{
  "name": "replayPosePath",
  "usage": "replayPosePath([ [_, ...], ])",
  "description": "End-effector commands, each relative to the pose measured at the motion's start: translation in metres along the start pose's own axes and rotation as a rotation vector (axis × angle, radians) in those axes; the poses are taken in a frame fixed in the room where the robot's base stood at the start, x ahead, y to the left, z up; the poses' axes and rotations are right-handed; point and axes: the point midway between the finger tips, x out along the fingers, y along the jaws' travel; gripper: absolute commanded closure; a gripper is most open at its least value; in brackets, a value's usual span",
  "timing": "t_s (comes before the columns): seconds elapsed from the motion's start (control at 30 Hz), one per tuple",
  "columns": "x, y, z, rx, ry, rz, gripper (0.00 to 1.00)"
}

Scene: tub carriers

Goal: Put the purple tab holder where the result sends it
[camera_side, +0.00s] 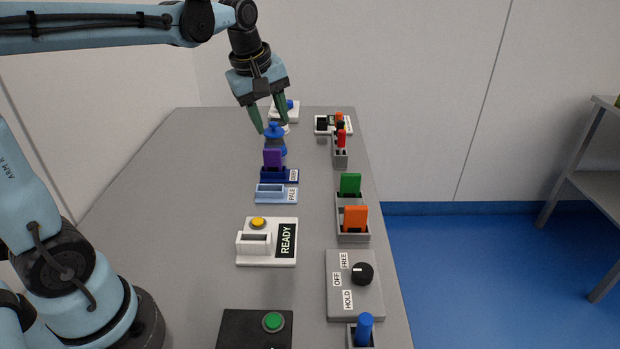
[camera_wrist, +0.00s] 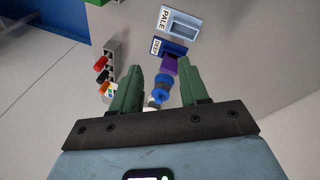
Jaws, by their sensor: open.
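The purple tab holder (camera_side: 272,158) stands upright at the dark blue dock (camera_side: 291,176) labelled DEEP and appears seated in it. In the wrist view the purple tab (camera_wrist: 169,66) shows at the near side of the DEEP dock (camera_wrist: 177,48). The light blue dock (camera_side: 263,197) labelled PALE is empty. A white unit (camera_side: 250,256) has a yellow button, an empty slot and a display reading READY. My gripper (camera_side: 270,125) is open, pointing down, behind the purple tab in the side view. A blue knobbed object (camera_side: 273,131) shows around its fingertips, with nothing visibly gripped.
A grey rack (camera_side: 352,238) holds a green and an orange tab. A grey knob box (camera_side: 345,300) reads OFF, FREE, HOLD. A black box (camera_side: 235,335) has a green button. The table's left side is clear.

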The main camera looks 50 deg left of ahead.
Motion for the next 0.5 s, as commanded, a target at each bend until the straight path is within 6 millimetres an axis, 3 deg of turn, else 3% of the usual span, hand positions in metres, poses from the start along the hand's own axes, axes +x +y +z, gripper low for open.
replayPosePath([
  [0.3,0.002,-0.052,0.072,0.719,0.113,0.167,0.56],
  [0.5,0.016,-0.079,0.101,1.068,0.205,0.232,0.56],
])
